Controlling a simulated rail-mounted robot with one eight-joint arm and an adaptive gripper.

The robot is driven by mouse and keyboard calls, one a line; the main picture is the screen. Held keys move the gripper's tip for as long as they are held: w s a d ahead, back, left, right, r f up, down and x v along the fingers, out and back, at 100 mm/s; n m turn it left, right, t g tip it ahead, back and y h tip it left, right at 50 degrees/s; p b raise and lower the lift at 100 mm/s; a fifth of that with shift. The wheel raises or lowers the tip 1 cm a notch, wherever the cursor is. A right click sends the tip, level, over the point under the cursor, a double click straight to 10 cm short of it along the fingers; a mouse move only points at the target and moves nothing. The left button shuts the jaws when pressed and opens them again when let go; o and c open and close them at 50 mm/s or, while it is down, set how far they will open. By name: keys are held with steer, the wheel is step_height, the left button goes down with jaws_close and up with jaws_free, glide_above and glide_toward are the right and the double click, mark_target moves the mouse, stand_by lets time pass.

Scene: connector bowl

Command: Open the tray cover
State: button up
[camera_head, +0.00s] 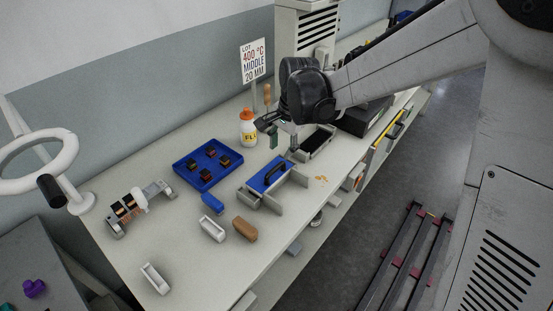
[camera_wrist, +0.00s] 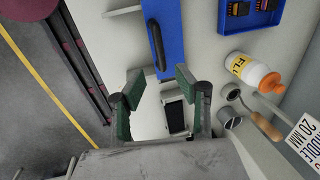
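The tray cover (camera_head: 262,184) is a blue rectangular plate with a black bar handle (camera_head: 274,172), lying on a grey holder on the bench. In the wrist view the blue cover (camera_wrist: 173,32) and its handle (camera_wrist: 156,45) appear at the top, beyond the fingertips. My gripper (camera_head: 283,140) hangs above the bench, behind and slightly right of the cover in the head view. In the wrist view my gripper (camera_wrist: 161,84) has its green-padded fingers apart with nothing between them. It is not touching the handle.
A blue tray (camera_head: 190,181) with black-orange connectors lies left of the cover. A white bottle (camera_head: 248,132) with an orange cap stands behind. A grey open box (camera_head: 317,146) is under and right of my gripper. White and brown blocks (camera_head: 245,229) lie in front, near the bench edge.

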mark_target(277, 167)
steer(key=f, duration=0.5)
steer(key=w+a+f, duration=0.1)
steer(key=f, duration=0.2)
steer(key=shift+a+f, duration=0.1)
steer(key=shift+f, duration=0.05)
jaws_close()
